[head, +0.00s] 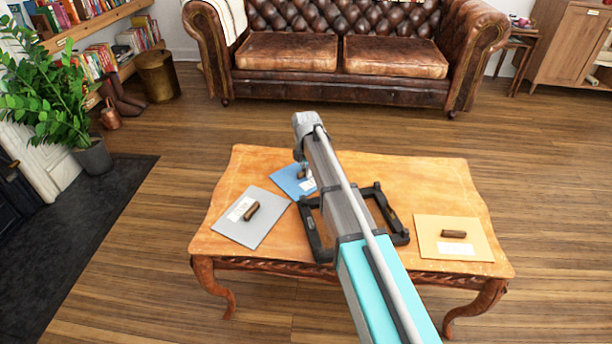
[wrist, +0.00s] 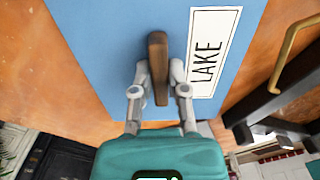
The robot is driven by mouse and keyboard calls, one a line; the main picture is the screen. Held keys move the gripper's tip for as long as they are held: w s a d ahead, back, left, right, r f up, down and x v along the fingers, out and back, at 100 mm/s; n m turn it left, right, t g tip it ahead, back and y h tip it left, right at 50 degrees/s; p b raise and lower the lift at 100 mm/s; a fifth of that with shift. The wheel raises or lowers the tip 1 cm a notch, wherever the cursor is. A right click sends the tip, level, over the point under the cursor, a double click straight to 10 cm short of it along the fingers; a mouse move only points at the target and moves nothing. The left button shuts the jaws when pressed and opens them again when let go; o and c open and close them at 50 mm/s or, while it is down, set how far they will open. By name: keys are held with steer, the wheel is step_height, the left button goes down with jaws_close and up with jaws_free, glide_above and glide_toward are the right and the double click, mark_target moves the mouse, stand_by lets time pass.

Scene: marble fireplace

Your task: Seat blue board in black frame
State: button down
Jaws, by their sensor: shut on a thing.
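The blue board (head: 288,179) is at the back left of the black frame in the head view, partly hidden by my arm. In the wrist view the blue board (wrist: 110,40) carries a white label reading "LAKE" and a brown handle (wrist: 158,60). My gripper (wrist: 160,82) is shut on that handle, one finger on each side. I cannot tell whether the board is touching the table. The black frame (head: 320,247) lies on the table, its middle hidden behind my arm. Part of the frame (wrist: 268,105) shows at the right of the wrist view.
The wooden table (head: 420,180) also holds a grey board (head: 240,228) with a handle at left and a yellow-orange board (head: 470,232) with a handle at right. A leather sofa (head: 340,55) stands behind. Table space is clear at the back right.

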steer(key=shift+r, duration=0.15)
stand_by(0.3)
step_height(320, 180, up, 2)
steer(key=p, duration=0.2)
steer(key=shift+r+p, duration=0.1)
steer(key=shift+p, duration=0.2)
steer(key=s+d+r+p, duration=0.2)
steer(key=s+r+p, duration=0.8)
steer(key=s, duration=0.3)
steer(key=shift+s+r, duration=0.2)
steer(key=shift+s, duration=0.2)
steer(key=shift+d, duration=0.25)
